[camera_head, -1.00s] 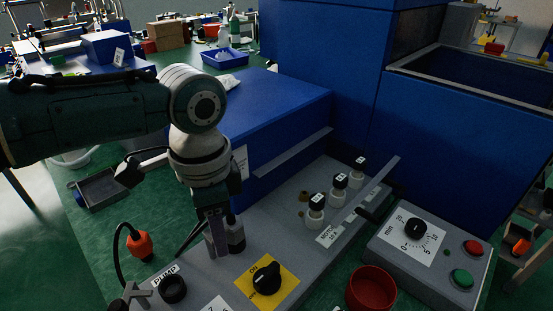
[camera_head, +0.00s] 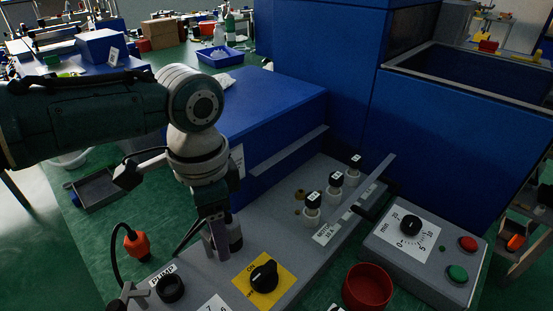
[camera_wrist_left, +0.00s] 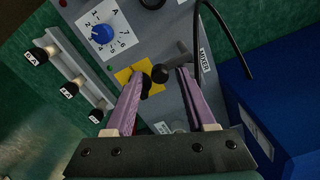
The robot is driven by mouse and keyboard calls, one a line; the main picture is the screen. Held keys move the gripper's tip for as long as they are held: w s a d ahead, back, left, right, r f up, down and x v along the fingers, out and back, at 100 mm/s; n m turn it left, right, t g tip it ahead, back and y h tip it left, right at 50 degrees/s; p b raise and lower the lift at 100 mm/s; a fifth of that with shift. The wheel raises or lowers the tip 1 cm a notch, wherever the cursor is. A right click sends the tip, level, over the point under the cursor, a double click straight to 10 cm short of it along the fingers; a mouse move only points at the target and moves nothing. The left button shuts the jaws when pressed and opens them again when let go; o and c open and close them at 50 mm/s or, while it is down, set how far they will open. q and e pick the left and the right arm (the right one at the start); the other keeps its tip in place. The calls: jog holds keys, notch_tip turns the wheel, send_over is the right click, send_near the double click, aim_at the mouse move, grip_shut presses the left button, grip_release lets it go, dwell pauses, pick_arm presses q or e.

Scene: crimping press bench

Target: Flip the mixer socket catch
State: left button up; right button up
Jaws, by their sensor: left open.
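The mixer label (camera_wrist_left: 205,60) shows in the left wrist view on the grey panel (camera_wrist_left: 170,25). Left of it, a dark lever with a round end (camera_wrist_left: 160,73) projects toward the wrist camera; I take it for the socket catch. My left gripper (camera_wrist_left: 166,70) is open, its two purple fingers on either side of the lever; I cannot tell whether they touch it. In the head view my left gripper (camera_head: 217,248) points down at the panel beside a grey socket body (camera_head: 235,232), which the fingers partly hide. The catch itself is not clear there. My right gripper is out of view.
A black rotary switch on a yellow plate (camera_head: 264,277) stands close right of the gripper. The pump knob (camera_head: 171,288) and an orange plug (camera_head: 137,243) lie to the left. A blue housing (camera_head: 265,115) rises behind. A red cup (camera_head: 367,287) and timer box (camera_head: 420,250) are right.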

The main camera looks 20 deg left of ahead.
pick_arm(q)
notch_tip(320, 180, up, 10)
jog(key=p, duration=0.2)
dwell(0.3)
dwell(0.5)
jog(key=s+d+f+n+t+h+p, duration=0.2)
jog(key=s+d, duration=0.6)
jog(key=s, duration=0.2)
jog(key=s+a+r+n+t+y+p, duration=0.2)
jog(key=s+a+r+n, duration=0.3)
jog(key=s+a, duration=0.3)
notch_tip(320, 180, up, 37)
jog(key=d+p, duration=0.1)
jog(key=p, duration=3.5)
jog(key=shift+s+d+f+p, duration=0.15)
jog(key=shift+s+f+p, duration=0.05)
jog(key=shift+p, duration=0.2)
